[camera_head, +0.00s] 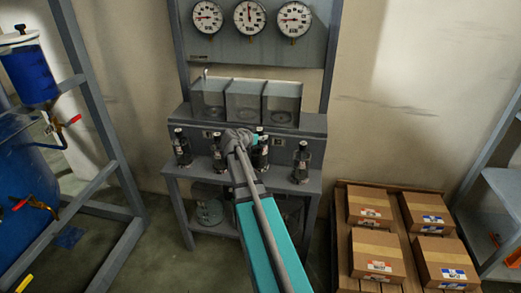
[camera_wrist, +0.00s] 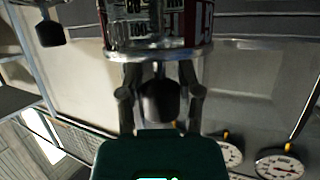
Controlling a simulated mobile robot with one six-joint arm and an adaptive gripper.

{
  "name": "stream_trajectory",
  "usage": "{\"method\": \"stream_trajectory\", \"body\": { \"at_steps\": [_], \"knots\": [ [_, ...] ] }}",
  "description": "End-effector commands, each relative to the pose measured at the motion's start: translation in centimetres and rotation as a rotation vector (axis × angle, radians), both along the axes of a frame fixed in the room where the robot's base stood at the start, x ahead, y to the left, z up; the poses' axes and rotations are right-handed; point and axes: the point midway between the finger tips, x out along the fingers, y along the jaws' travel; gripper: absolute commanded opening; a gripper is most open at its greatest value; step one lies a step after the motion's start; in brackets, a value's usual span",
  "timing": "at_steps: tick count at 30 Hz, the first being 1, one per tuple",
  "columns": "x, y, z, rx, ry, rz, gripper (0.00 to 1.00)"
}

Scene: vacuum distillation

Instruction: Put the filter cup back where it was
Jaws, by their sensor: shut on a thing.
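My gripper (camera_wrist: 160,94) is shut on the dark knob of a filter cup (camera_wrist: 158,30) in the wrist view. The cup has a clear body, a metal rim and red and white labels. In the head view my gripper (camera_head: 241,139) is at the bench front, partly hidden by my arm. A dark cup (camera_head: 263,156) shows right behind it, probably the held one. I cannot tell whether the cup rests on the shelf or hangs just above it.
Similar cups stand on the bench shelf to the left (camera_head: 182,148), close left (camera_head: 218,152) and right (camera_head: 302,162). Clear open boxes (camera_head: 246,102) sit behind, below gauges (camera_head: 249,17). Cartons (camera_head: 377,257) lie at right; a blue tank (camera_head: 25,180) stands at left.

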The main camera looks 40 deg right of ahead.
Motion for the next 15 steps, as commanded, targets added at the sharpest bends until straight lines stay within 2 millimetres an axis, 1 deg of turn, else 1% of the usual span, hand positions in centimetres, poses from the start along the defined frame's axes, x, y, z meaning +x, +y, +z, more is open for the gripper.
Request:
{"method": "stream_trajectory", "body": {
  "at_steps": [1, 6, 15],
  "knots": [
    [0.46, -0.33, -0.87, -0.001, 0.001, 0.0, 0.0],
    [1.06, -0.81, -1.67, -0.001, 0.001, 0.0, 0.0],
    [1.17, -0.94, -1.73, -0.001, 0.0, 0.0, 0.0]
  ]
}}
